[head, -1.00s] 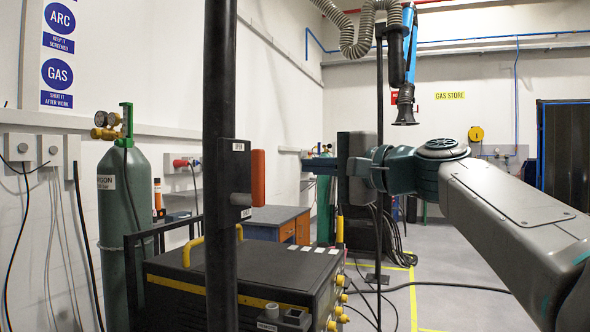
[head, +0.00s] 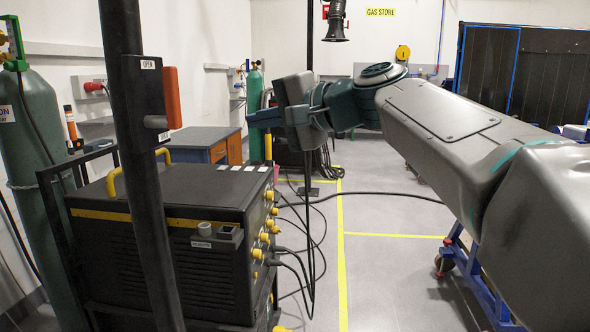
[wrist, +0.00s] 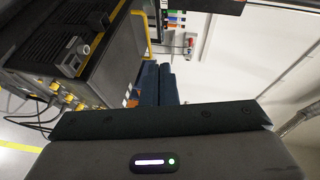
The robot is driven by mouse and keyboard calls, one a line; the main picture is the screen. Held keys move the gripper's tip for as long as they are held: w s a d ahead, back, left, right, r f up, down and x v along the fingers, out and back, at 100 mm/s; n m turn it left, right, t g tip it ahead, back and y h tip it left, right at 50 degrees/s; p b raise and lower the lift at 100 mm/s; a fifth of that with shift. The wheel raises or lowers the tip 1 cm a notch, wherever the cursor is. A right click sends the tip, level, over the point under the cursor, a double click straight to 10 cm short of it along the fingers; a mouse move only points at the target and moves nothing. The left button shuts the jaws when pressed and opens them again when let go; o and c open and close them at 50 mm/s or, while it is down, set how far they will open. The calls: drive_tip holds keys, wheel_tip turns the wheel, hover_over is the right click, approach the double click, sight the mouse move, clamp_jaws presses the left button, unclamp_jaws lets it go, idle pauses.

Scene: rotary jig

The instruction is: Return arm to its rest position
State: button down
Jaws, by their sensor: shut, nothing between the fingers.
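My arm reaches in from the right of the head view. My gripper (head: 264,118) is at its far end, past the right side of the black machine with yellow trim (head: 165,235). In the wrist view my gripper's two dark blue fingers (wrist: 158,84) lie side by side, closed together with nothing held. The gripper is in free air, apart from the machine and from the black post (head: 140,150). The machine's corner and yellow connectors also show at the left of the wrist view.
The black post carries an orange-red handle (head: 172,97) and an "OPEN" label. A green gas cylinder (head: 45,150) stands at the left. A desk (head: 205,145) and another green cylinder (head: 256,110) stand behind. A blue wheeled frame (head: 475,280) is at lower right. Floor (head: 390,210) between is largely clear, with cables.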

drive_tip(key=s+d+f+n+g+h+p, duration=0.2)
drive_tip(key=s+d+f+h+p, duration=0.4)
drive_tip(key=s+d+f, duration=0.4)
drive_tip(key=s+d+f+n+g+h+p, duration=0.2)
drive_tip(key=s+d+f+h+p, duration=0.5)
drive_tip(key=f, duration=0.8)
drive_tip(key=s+d+g, duration=0.1)
drive_tip(key=s+d, duration=0.2)
drive_tip(key=d, duration=0.1)
drive_tip(key=shift+s+d+f+n, duration=0.2)
drive_tip(key=shift+d+n, duration=0.1)
drive_tip(key=shift+d, duration=0.1)
drive_tip(key=shift+r, duration=0.1)
